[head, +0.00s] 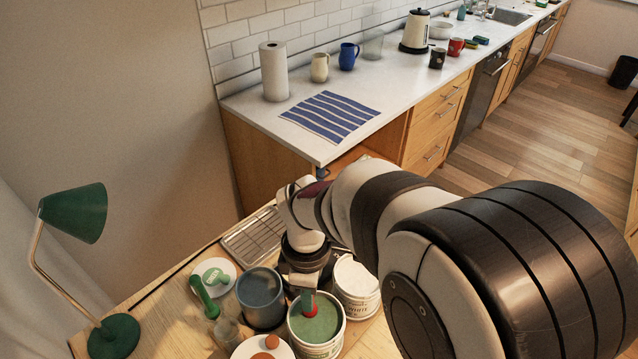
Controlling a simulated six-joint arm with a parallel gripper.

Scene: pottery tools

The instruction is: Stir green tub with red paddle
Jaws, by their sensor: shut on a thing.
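The green tub (333,339) is a white-walled tub filled with green. It stands open and upright near the front of the wooden table. My gripper (307,287) is above its back rim, pointing down, and is shut on the red paddle (310,311). The paddle's red part shows over the green inside the tub. The rest of the paddle is hard to make out, and I cannot tell how deep it reaches into the green.
A blue-grey tub (261,301) stands close on the left and a white tub (357,287) close on the right. A green-handled tool (205,298), wire rack (252,240) and green lamp (75,212) are left.

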